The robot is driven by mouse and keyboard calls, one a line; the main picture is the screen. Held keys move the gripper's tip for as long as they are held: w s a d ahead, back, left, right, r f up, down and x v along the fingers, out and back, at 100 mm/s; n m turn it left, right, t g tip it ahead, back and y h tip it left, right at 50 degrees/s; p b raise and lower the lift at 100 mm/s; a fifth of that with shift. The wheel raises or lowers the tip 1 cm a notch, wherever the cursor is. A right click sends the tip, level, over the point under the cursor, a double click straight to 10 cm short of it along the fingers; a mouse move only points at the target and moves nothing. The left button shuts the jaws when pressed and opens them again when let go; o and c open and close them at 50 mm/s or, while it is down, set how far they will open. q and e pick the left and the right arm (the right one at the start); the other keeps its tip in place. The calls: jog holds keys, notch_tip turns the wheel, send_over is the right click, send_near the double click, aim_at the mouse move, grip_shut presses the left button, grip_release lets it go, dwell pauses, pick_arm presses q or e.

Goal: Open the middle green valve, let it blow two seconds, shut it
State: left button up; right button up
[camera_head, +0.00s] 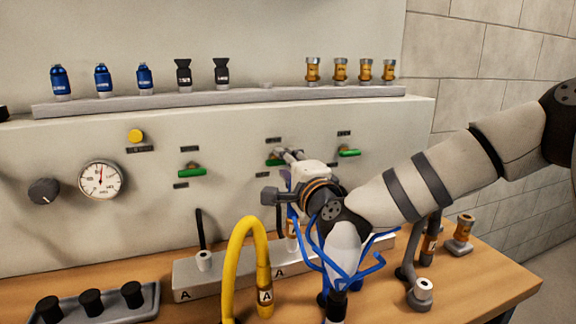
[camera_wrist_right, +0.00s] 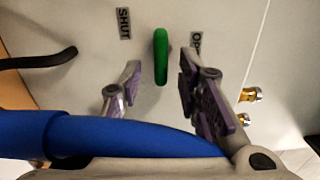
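The middle green valve (camera_head: 273,163) is on the grey panel, between two other green valves, and is partly hidden by my right gripper (camera_head: 282,155). In the right wrist view its green handle (camera_wrist_right: 161,55) shows in the gap between the fingertips of the right gripper (camera_wrist_right: 159,65). The gripper is open, with a visible gap on both sides of the handle. A SHUT label (camera_wrist_right: 124,24) is left of the handle, and a partly hidden label starting with OP (camera_wrist_right: 196,41) is right of it. My left gripper is not in view.
The left green valve (camera_head: 193,172) and right green valve (camera_head: 349,153) flank the middle one. A pressure gauge (camera_head: 100,179), black knob (camera_head: 44,191) and yellow button (camera_head: 135,136) are at left. A yellow hose (camera_head: 235,265) arches up from the bench below.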

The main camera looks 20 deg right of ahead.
jog(key=s, duration=1.2)
jog(key=shift+d, duration=0.25)
